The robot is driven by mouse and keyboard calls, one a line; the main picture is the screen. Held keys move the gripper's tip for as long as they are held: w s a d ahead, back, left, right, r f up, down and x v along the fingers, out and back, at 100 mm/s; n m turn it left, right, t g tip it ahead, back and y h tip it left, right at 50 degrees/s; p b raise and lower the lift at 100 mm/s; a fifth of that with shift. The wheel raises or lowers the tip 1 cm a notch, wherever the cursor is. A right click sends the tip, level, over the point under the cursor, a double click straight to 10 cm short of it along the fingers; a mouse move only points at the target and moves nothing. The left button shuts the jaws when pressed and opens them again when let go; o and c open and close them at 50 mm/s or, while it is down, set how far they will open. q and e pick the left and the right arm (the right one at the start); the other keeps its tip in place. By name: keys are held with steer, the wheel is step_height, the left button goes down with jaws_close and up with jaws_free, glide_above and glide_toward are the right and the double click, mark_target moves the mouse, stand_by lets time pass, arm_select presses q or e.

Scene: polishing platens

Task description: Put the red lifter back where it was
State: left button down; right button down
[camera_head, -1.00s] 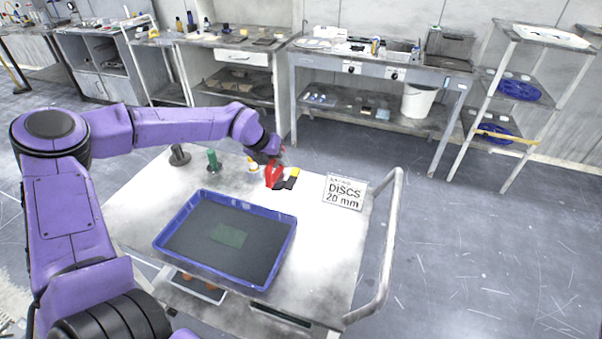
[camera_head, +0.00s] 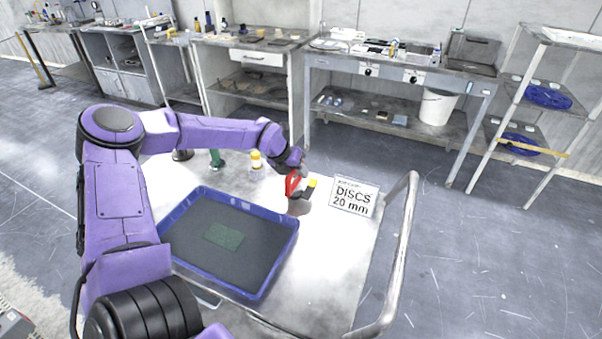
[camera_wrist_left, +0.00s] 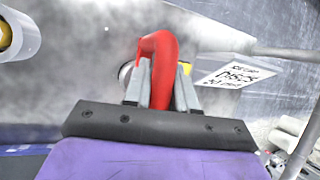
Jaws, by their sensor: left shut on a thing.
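The red lifter (camera_head: 292,186) is at the end of my left arm, near the back right of the white cart top. My left gripper (camera_head: 297,174) is shut on it. In the left wrist view the lifter's red curved handle (camera_wrist_left: 160,47) sits between the two grey fingers of the gripper (camera_wrist_left: 161,85). A dark part with a yellow piece (camera_head: 313,184) shows just beside the lifter. I cannot tell whether the lifter touches the cart top. My right gripper is not in view.
A blue-rimmed tray (camera_head: 262,294) with a green patch inside stands in front. A green-handled tool (camera_head: 216,158) and a yellow-white bottle (camera_head: 256,160) stand behind it. The "DISCS 20 mm" sign (camera_head: 354,197) is to the right, before the cart's rail (camera_head: 397,260).

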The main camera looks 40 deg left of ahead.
arm_select(q)
steer(key=shift+a+r, duration=0.1)
steer(key=c, duration=1.2)
jaws_free()
steer(key=shift+f, duration=0.25)
steer(key=shift+o, duration=1.4)
steer(key=shift+w, duration=0.15)
steer(key=shift+r, duration=0.2)
steer(key=p+v, duration=0.1)
steer(key=v, duration=0.4)
steer(key=shift+r, duration=0.4)
steer(key=p+v, duration=0.6)
steer(key=p, duration=0.4)
steer(key=shift+s+p, duration=0.3)
steer(key=shift+p, duration=0.05)
